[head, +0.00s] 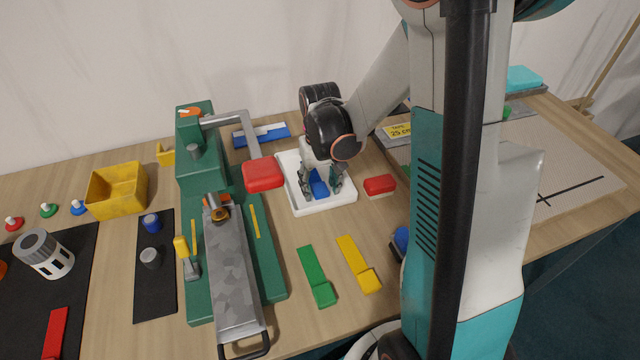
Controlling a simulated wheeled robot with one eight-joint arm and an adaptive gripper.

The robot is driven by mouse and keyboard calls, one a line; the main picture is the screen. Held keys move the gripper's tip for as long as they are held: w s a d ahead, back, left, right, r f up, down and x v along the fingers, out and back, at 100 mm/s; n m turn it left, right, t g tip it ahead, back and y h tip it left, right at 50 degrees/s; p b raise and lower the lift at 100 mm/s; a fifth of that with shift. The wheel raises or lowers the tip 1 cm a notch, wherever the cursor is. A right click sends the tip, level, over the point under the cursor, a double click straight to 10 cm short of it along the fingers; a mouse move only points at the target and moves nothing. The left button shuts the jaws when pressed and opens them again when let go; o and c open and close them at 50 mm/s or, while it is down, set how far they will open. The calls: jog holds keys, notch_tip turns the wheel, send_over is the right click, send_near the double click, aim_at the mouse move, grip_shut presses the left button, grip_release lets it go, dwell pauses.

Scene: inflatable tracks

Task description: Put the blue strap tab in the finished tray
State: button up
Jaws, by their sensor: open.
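The blue strap tab (319,186) lies in the white tray (322,206), partly hidden by the gripper fingers. My gripper (321,192) is open, with its fingertips down inside the tray, one on each side of the blue tab. Whether the fingers touch the tab cannot be told. A green strap tab (315,277) and a yellow strap tab (358,265) lie on the table in front of the tray.
A green press machine (196,160) with a red-ended lever (263,174) stands left of the tray. A red block (379,185) lies just right of it. A yellow bin (117,189) is at the left. A blue-and-white item (262,135) lies behind.

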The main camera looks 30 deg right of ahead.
notch_tip(320, 180, up, 12)
jog(key=p, duration=0.4)
jog(key=shift+r+p, duration=0.15)
jog(key=shift+p, duration=0.2)
dwell(0.3)
